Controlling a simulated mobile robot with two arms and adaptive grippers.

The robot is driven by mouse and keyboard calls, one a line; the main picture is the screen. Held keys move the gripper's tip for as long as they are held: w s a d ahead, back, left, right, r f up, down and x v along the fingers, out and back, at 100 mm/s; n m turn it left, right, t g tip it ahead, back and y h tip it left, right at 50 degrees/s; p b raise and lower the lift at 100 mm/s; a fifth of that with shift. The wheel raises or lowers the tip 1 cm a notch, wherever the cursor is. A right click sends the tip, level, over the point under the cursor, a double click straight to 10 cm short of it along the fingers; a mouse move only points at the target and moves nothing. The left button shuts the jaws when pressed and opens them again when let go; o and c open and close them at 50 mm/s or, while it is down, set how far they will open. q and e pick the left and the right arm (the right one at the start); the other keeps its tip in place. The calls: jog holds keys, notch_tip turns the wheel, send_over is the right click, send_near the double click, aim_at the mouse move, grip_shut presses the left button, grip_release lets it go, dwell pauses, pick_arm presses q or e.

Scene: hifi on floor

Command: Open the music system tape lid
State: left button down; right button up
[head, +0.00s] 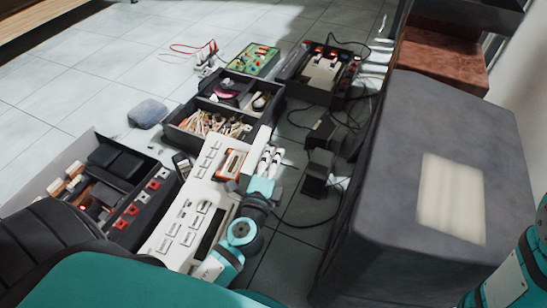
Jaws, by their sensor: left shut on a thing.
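The music system (178,228) is a long white unit with rows of buttons, lying on the floor in the middle of the head view. Its tape compartment (232,164) shows as a small window with an orange-red frame near the far end. My left gripper (270,158), with two pale fingers, is at the right side of this compartment. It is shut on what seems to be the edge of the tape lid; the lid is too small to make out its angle. My right gripper is out of view; only part of my right arm shows at the lower right.
A large grey speaker-like box (430,140) stands close on the right. Black trays of parts (180,125), a device with red and white buttons (135,205), a green board (258,60) and cables surround the unit. Tiled floor (100,75) is clear at the upper left.

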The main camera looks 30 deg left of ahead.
pick_arm(q)
jog(key=a+n, duration=0.1)
jog(key=a+r+n, duration=0.1)
jog(key=n, duration=0.1)
jog(key=shift+s+a+r, duration=0.1)
jog(key=shift+s+r, duration=0.1)
jog(key=shift+r, duration=0.1)
jog(key=c, duration=1.4)
grip_release()
